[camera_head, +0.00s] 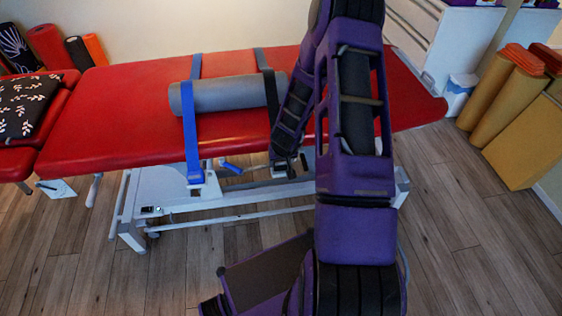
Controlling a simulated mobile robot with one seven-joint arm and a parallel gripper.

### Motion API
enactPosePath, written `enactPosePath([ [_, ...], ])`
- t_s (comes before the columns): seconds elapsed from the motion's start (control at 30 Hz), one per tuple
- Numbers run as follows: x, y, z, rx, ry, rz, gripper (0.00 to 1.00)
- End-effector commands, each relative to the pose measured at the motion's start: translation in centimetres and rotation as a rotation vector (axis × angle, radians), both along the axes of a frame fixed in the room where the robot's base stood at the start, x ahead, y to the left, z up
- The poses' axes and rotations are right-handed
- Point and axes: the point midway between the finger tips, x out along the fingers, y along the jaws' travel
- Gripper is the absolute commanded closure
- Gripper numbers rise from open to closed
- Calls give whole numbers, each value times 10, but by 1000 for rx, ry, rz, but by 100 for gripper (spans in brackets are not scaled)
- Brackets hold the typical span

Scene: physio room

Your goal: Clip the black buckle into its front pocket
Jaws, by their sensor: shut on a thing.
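A black strap (269,90) runs over a grey roll (230,93) on the red treatment table (125,112) and hangs down the table's front side. My gripper (284,160) is at the lower end of this strap, just below the table's front edge. It is shut on the black buckle there, but my gripper and wrist cover most of the buckle. A pale housing (281,172) on the frame shows around and just below my gripper. I take it for the front pocket; its opening is hidden. Whether the buckle is inside it, I cannot tell.
A blue strap (190,130) to the left runs down to another white housing (197,190). A blue piece (231,168) lies between the straps at the frame. The white frame (150,200) stands on a wooden floor (450,240). Tan rolls (500,95) stand at right.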

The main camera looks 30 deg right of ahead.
Motion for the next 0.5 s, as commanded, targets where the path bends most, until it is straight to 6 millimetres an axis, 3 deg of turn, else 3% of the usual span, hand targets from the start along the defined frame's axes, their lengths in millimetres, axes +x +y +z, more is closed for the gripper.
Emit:
enactPosePath([
  [0.47,-3,0,-8,3,9,-1,95],
  [0.5,-3,0,-8,3,9,-1,32],
])
